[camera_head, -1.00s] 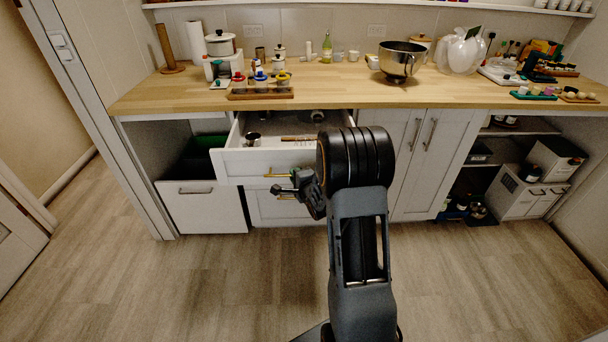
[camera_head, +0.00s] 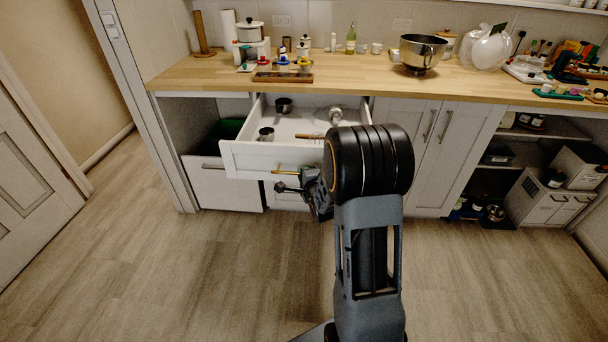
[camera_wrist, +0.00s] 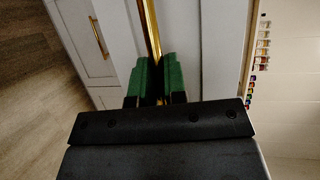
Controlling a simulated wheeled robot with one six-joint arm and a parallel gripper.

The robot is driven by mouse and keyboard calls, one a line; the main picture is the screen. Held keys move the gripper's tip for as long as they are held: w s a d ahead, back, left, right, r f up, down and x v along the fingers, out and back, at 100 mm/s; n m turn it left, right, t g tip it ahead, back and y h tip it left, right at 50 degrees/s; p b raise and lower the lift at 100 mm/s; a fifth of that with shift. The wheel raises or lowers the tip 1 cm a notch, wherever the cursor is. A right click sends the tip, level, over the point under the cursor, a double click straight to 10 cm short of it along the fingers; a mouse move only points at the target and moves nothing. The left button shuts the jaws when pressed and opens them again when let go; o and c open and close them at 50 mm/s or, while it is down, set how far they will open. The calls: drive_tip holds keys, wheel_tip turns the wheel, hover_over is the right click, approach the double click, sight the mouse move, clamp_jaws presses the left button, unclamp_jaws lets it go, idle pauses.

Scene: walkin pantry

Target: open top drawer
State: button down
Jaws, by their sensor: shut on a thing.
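The white top drawer (camera_head: 245,158) is pulled well out from under the wooden counter in the head view. Its inside shows small metal cups and a wooden-handled utensil. Its brass handle (camera_head: 290,171) runs along the front; in the wrist view the brass bar (camera_wrist: 150,35) passes between the green finger pads. My gripper (camera_wrist: 154,82) is shut on this handle. In the head view the gripper (camera_head: 302,188) is at the drawer front, partly hidden by my arm. The drawer's right part is hidden behind my arm.
A lower drawer with a brass handle (camera_wrist: 98,36) is below. A pull-out bin (camera_head: 225,183) stands at the left, cupboard doors (camera_head: 436,140) at the right. The counter (camera_head: 340,82) holds a steel bowl (camera_head: 417,53). The floor (camera_head: 200,270) in front is clear.

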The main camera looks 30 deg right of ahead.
drive_tip(key=c, duration=1.2)
unclamp_jaws()
drive_tip(key=shift+p+v, duration=6.85)
drive_tip(key=shift+p, duration=1.8)
